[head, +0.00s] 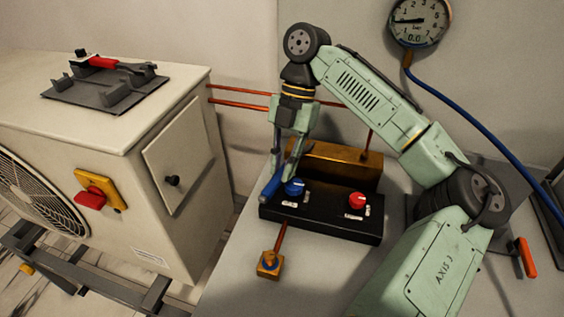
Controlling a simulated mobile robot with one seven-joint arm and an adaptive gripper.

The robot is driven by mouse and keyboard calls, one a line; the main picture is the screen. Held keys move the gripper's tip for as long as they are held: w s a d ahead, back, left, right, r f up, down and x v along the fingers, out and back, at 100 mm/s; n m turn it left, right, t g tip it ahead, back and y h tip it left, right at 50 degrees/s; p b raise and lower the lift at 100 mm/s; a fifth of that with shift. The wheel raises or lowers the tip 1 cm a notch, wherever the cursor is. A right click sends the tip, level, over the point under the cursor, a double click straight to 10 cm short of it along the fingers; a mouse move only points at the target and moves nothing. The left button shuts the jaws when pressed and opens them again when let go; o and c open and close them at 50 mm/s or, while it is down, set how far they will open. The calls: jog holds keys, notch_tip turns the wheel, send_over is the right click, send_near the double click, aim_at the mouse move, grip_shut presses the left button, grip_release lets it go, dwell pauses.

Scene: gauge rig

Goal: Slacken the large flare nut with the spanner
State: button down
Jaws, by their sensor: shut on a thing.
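My gripper (283,166) points down over the left end of the black manifold block (325,222). I cannot pick out the large flare nut. Copper pipes (240,104) run from the white unit (145,140) to behind my arm.
A dark tool rack (105,90) with a red-handled tool (101,62) lies on the unit. A red knob (357,200) is on the block, and a brass box (335,170) stands behind it. A gauge (419,20) with a blue hose (460,115) hangs on the wall. The front bench is mostly clear.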

jog(key=shift+s+d+n+h, duration=0.2)
jog(key=shift+d+n+h, duration=0.05)
jog(key=shift+d+n, duration=0.35)
jog(key=shift+s+d+n+h, duration=0.15)
jog(key=shift+d+n+h, duration=0.1)
jog(key=shift+d+n, duration=0.35)
dwell(0.7)
jog(key=shift+d+n+h, duration=0.6)
jog(key=shift+d+n, duration=0.9)
jog(key=shift+n, duration=0.1)
dwell(1.3)
jog(key=shift+a+m+y, duration=0.4)
jog(key=shift+a+m, duration=0.5)
jog(key=shift+s, duration=0.15)
dwell(0.4)
jog(key=shift+s+a, duration=0.2)
jog(key=shift+s, duration=2.25)
jog(key=shift+r, duration=0.15)
